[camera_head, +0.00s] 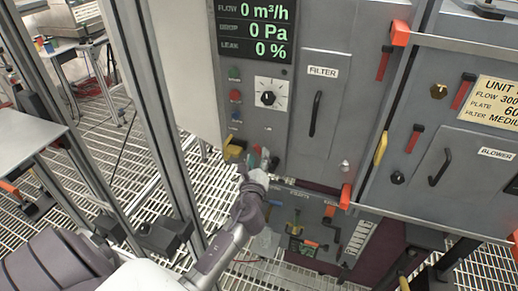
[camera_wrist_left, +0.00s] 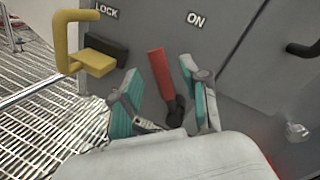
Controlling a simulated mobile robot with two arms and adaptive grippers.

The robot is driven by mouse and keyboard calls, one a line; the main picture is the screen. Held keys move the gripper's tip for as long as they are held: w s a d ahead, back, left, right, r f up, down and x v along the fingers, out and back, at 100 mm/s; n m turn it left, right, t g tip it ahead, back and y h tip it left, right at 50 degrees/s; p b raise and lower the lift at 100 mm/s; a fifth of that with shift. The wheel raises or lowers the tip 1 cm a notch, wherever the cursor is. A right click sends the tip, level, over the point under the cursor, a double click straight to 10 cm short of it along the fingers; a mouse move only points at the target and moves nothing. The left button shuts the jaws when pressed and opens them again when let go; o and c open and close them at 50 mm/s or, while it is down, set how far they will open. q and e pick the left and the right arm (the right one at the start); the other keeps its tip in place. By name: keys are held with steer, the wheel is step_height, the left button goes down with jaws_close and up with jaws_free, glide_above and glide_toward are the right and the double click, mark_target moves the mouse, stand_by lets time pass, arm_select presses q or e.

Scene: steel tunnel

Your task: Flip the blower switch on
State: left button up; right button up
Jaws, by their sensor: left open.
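A red-handled lever (camera_wrist_left: 160,75) sits on the grey panel below an ON label (camera_wrist_left: 196,18) in the left wrist view. Its dark lower end shows between my finger pads. I take it for the blower switch. My left gripper (camera_wrist_left: 163,98) is open, with one teal-padded finger on each side of the lever. I cannot tell whether either pad touches it. In the head view my left gripper (camera_head: 258,168) is at the panel's lower left and hides most of the lever. The display (camera_head: 256,30) reads 0 m³/h, 0 Pa and 0 %. My right gripper is not seen.
A yellow latch (camera_wrist_left: 88,60) by a LOCK label stands left of the lever. A dial (camera_head: 268,97) and small buttons are above my gripper. The FILTER door (camera_head: 323,110) is to the right, the BLOWER door (camera_head: 450,165) further right. Grating floor (camera_head: 130,150) lies left.

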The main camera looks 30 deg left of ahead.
mark_target(259, 153)
arm_select(q)
steer(key=shift+x, duration=1.9)
jaws_close()
steer(key=shift+d, duration=0.1)
